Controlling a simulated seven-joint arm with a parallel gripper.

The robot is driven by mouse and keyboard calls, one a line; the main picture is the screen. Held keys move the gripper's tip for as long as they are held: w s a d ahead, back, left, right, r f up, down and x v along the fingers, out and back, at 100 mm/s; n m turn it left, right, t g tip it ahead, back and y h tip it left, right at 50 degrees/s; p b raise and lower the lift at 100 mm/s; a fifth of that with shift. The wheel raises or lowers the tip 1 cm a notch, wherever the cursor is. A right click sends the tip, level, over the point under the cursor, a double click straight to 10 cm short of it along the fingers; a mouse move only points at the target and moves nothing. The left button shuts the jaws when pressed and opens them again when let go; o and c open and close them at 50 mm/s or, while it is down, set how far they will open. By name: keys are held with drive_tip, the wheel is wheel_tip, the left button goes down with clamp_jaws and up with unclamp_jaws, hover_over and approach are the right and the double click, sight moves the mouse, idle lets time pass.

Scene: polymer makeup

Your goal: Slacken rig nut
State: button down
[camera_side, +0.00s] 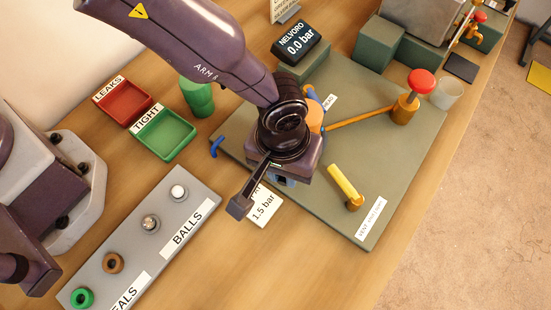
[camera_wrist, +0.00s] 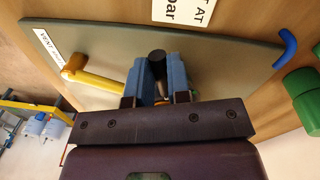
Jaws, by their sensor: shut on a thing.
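My gripper (camera_side: 284,178) is over the left front part of the green rig plate (camera_side: 400,180), pointing down. In the wrist view its blue fingers (camera_wrist: 160,82) are shut on a dark round-ended part (camera_wrist: 157,58), which stands up between them. I cannot tell from its shape whether this is the rig nut; its lower part is hidden by the fingers and gripper body. In the side view the gripper hides it. An orange round part (camera_side: 316,116) of the rig shows just behind the gripper.
A yellow vent lever (camera_side: 344,185) stands right of my gripper; a red-knobbed valve (camera_side: 421,82) is farther back. The pressure display (camera_side: 297,43) reads 0.0 bar. The red LEAKS tray (camera_side: 124,104), green TIGHT tray (camera_side: 165,134) and grey seals-and-balls rack (camera_side: 130,245) are left.

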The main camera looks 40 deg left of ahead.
drive_tip(key=shift+w+d+n, duration=0.2)
drive_tip(key=shift+d+n, duration=0.4)
drive_tip(key=shift+n, duration=0.3)
drive_tip(key=c, duration=1.1)
unclamp_jaws()
drive_tip(key=r, duration=1.3)
drive_tip(key=shift+s+a, duration=0.15)
drive_tip(key=shift+a, duration=0.25)
